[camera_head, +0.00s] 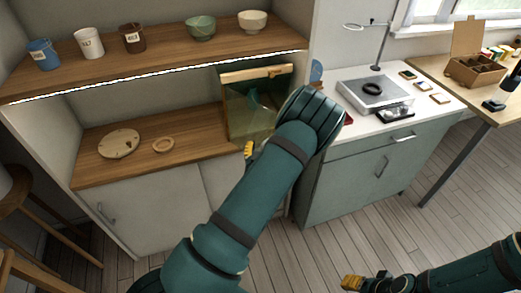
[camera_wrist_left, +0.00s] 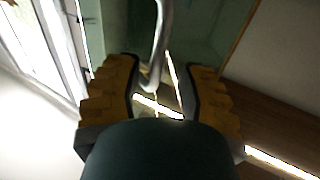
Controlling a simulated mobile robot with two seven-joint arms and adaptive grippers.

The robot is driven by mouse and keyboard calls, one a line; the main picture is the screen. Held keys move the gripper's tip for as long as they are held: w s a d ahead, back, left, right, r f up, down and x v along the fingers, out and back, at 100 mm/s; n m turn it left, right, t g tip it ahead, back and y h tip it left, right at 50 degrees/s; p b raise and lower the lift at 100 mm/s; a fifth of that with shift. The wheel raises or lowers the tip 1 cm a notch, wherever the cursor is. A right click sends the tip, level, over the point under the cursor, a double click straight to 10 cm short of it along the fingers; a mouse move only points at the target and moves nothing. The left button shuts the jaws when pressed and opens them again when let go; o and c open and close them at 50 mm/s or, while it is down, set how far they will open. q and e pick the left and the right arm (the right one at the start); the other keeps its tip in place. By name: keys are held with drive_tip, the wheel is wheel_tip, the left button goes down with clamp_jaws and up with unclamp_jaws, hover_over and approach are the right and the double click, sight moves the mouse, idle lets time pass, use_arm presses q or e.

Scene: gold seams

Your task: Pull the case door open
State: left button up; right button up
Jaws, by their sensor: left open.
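The glass case (camera_head: 238,108) with a wooden top frame stands on the lower shelf, at its right end. My left arm covers its right part in the head view. In the left wrist view a curved silver handle (camera_wrist_left: 161,42) hangs in front of the greenish glass door (camera_wrist_left: 205,28). My left gripper (camera_wrist_left: 163,72) is open, its two yellow fingers on either side of the handle's lower end, with gaps to both. In the head view only a bit of its yellow finger shows beside the case. My right gripper (camera_head: 352,283) is low at the bottom right, away from the case; its opening is unclear.
The lower shelf (camera_head: 195,165) carries a round wooden disc (camera_head: 119,144) and a wooden ring (camera_head: 163,145). Cups and bowls line the upper shelf (camera_head: 160,68). Right of the case, a green cabinet (camera_head: 345,185) bears a scale (camera_head: 372,92). A stool stands at far left.

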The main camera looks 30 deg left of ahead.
use_arm(q)
drive_tip(key=shift+w+d+f, duration=0.15)
drive_tip(key=shift+w+f, duration=0.05)
drive_tip(key=shift+w, duration=0.2)
drive_tip(key=shift+s+r, duration=0.2)
drive_tip(key=shift+s, duration=0.2)
drive_tip(key=v, duration=1.1)
drive_tip(key=shift+d+f, duration=0.15)
drive_tip(key=shift+d, duration=0.05)
